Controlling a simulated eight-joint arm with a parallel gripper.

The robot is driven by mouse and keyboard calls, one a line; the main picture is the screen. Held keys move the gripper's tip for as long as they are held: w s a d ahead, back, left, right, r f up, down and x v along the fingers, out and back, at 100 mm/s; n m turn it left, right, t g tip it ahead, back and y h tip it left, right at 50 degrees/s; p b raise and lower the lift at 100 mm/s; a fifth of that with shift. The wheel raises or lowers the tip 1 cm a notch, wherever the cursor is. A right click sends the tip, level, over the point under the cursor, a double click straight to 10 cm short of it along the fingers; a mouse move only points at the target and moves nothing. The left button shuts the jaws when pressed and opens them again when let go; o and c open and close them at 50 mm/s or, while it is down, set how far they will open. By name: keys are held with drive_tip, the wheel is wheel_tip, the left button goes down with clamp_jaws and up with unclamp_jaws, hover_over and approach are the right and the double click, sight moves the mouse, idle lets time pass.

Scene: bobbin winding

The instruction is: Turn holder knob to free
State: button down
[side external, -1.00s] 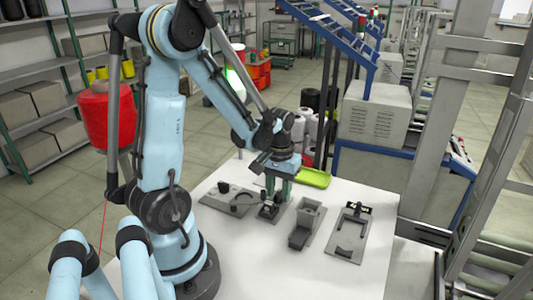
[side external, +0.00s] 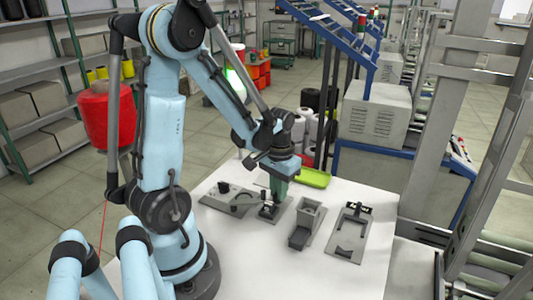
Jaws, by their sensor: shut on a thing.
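My gripper (side external: 271,199) points down over the holder (side external: 282,212), a dark grey fixture on a flat plate on the white table. Its green fingers are shut on the small dark holder knob, which they mostly hide. The fingers appear one behind the other from this side. Which position the knob marks cannot be made out at this size.
A grey plate fixture (side external: 222,198) lies left of the holder. A grey block-shaped fixture (side external: 306,224) and a flat plate with a clamp (side external: 348,236) lie to the right. A yellow-green tray (side external: 315,178) sits behind. The front of the white table (side external: 290,272) is clear.

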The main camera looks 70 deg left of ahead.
drive_tip(key=m, duration=0.4)
drive_tip(key=shift+m, duration=0.3)
drive_tip(key=shift+d+m, duration=0.1)
drive_tip(key=shift+m, duration=1.9)
drive_tip(key=c, duration=1.2)
unclamp_jaws()
drive_tip(key=shift+o, duration=0.2)
wheel_tip(320, 180, up, 12)
drive_tip(key=shift+r, duration=0.1)
